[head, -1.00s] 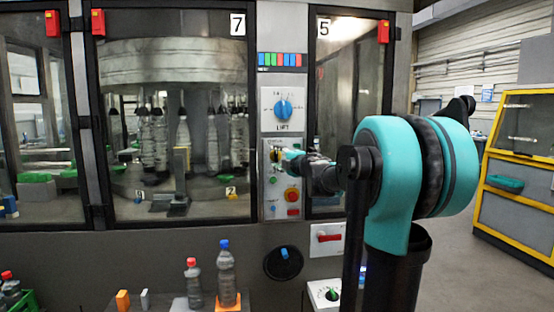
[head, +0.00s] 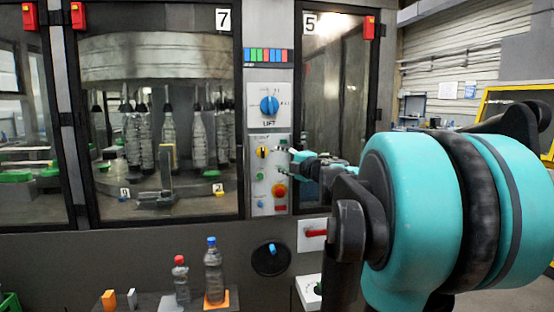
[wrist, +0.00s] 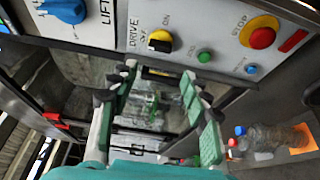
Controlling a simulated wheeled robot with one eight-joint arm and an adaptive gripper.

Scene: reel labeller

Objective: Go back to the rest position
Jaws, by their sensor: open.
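My gripper (head: 291,160) is open and empty, just in front of the control panel (head: 257,206) of the machine. In the wrist view its two fingers (wrist: 160,90) stand apart with nothing between them. The black and yellow drive switch (wrist: 160,41) is beyond the fingertips and apart from them; it also shows in the head view (head: 262,152). My teal arm fills the right of the head view.
The blue lift knob (head: 269,107) is above the panel, and the red stop button (head: 279,190) is low on it. Two bottles stand below, one on an orange pad (head: 217,300). A red handle (head: 315,233) is close under my arm.

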